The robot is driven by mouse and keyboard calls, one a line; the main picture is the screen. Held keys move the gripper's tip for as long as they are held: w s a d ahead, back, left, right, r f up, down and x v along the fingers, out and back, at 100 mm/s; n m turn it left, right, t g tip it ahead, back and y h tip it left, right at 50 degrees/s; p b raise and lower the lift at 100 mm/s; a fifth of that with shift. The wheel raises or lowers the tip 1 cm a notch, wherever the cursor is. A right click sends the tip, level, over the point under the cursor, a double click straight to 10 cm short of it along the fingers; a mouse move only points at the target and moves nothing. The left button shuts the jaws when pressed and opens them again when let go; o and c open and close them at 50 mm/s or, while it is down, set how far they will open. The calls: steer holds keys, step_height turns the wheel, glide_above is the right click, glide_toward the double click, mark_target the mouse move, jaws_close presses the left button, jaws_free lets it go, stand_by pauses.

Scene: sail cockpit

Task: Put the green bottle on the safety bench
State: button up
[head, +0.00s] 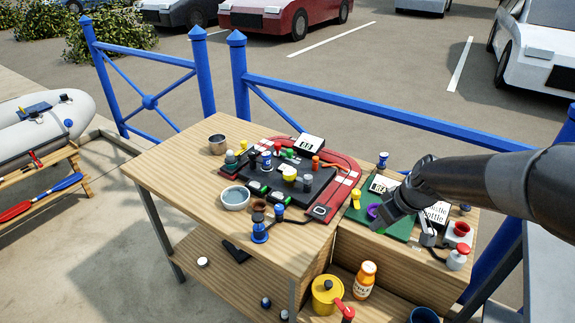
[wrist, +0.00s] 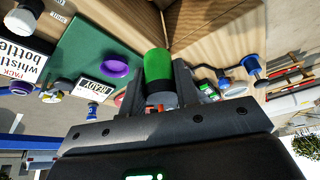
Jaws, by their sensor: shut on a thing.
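The green bottle (wrist: 157,66) shows in the wrist view with a bright green body and a grey end. It is held between the two fingers of my gripper (wrist: 159,78), which is shut on it. No readable label names the safety bench.
A higher wooden table (head: 180,165) at the left holds a red mat with a dark tray (head: 300,185), a bowl (head: 235,197), a metal cup (head: 217,144) and several small items. A red-topped white container (head: 458,257) stands at the right. A blue railing (head: 350,100) runs behind.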

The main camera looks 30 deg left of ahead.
steer(key=s+a+n+g, duration=0.1)
steer(key=s+a+n, duration=0.2)
steer(key=s+a, duration=0.5)
glide_toward(287, 253)
steer(key=shift+w+a+f, duration=0.35)
steer(key=shift+a+f, duration=0.1)
steer(key=shift+a, duration=0.2)
steer(key=shift+s+a+f, duration=0.1)
steer(key=shift+a+f, duration=0.15)
steer(key=shift+a, duration=0.15)
steer(key=shift+f, duration=2)
steer(key=o, duration=1)
steer(key=shift+f, duration=0.15)
steer(key=shift+c, duration=0.2)
steer(key=v, duration=1.2)
